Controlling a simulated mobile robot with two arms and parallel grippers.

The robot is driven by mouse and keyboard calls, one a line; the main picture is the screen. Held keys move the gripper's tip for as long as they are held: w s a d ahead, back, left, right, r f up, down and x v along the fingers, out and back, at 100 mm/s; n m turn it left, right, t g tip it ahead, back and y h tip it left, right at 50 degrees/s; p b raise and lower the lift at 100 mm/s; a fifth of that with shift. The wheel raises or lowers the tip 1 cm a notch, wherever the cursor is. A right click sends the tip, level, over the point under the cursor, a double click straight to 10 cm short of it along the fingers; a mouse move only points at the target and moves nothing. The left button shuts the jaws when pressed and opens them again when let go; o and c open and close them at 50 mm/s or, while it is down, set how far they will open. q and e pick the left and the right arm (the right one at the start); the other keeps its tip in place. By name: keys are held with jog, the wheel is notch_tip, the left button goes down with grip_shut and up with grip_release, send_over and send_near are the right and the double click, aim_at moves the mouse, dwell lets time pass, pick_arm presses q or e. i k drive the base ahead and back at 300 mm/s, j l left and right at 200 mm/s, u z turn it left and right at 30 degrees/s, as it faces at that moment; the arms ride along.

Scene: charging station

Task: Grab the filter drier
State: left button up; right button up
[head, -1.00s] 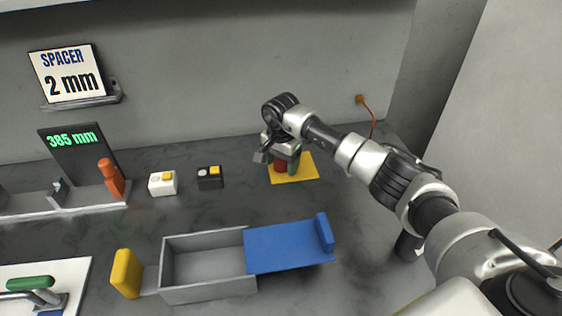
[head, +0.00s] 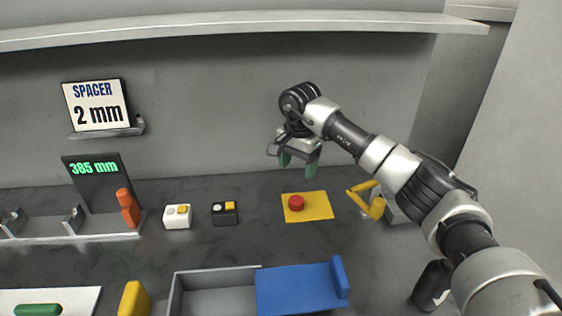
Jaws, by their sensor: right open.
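I cannot make out a filter drier in the head view. My right gripper (head: 300,161) hangs above and behind a red button (head: 296,202) on a yellow plate (head: 320,207). Its green-tipped fingers point down, are apart, and hold nothing visible. The button and plate are clear of the fingers. My left gripper is not in view.
A grey tray (head: 215,272) with a blue lid (head: 295,288) stands in front. White (head: 177,218) and black (head: 224,214) switch boxes sit mid-bench. A measuring rail (head: 100,230) is at left, a yellow lever (head: 370,203) at right. A shelf (head: 230,24) runs above.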

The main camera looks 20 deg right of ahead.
aim_at(433, 286)
jog(key=k, duration=2)
